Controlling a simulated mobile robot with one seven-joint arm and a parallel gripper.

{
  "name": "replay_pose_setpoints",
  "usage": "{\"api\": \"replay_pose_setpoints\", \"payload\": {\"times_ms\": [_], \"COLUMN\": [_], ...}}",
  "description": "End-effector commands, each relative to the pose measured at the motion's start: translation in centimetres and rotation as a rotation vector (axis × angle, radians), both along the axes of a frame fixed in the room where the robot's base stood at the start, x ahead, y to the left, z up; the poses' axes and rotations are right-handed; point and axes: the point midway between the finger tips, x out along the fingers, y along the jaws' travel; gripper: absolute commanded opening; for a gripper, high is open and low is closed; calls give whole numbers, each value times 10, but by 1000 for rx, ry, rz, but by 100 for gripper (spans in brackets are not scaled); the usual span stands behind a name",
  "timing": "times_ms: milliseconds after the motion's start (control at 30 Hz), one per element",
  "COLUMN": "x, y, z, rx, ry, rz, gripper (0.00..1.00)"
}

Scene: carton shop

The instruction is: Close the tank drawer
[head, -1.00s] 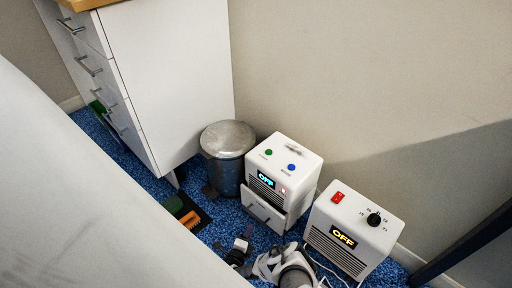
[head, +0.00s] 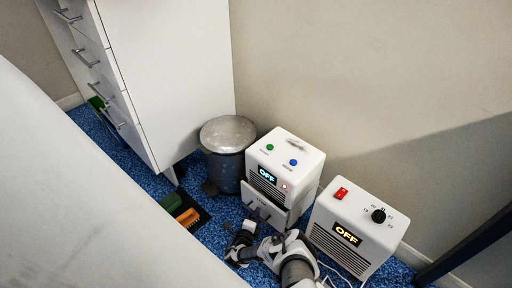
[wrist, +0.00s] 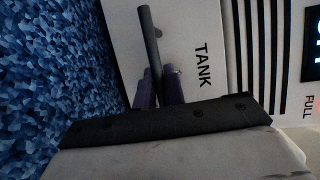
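The tank drawer (head: 278,212) is the low front part of a white appliance (head: 288,150) with an "OFF" display. It sticks out from the body, with a pale side showing. In the wrist view, the drawer front (wrist: 190,25) bears the word TANK and a dark bar handle (wrist: 151,38). My gripper (head: 250,226) is low in front of the drawer. Its two purple fingers (wrist: 159,88) stand close together in the wrist view, one on each side of the handle's lower part, and look closed on it. The exact contact is partly hidden.
A metal-lidded bin (head: 226,145) stands left of the appliance. A white heater (head: 352,232) with a red switch and cable stands at right. A white drawer cabinet (head: 170,75), a dark mat (head: 203,215) with an orange item and blue carpet (head: 215,232) are at left.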

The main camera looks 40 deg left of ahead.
Motion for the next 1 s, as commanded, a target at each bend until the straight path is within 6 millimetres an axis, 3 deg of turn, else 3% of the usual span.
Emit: {"api": "replay_pose_setpoints", "payload": {"times_ms": [267, 500, 767, 800, 833, 1000], "x": [1, 29, 33, 34, 34, 34], "y": [0, -3, -4, -4, -4, -3], "z": [0, 0, 0, 0, 1, 1], "rx": [0, -1, -1, -1, -1, -1], "ry": [-1, -1, -2, -2, -3, -4], "rz": [-1, -5, -4, -4, -4, -4], "gripper": [0, 0, 0, 14, 18, 19]}}
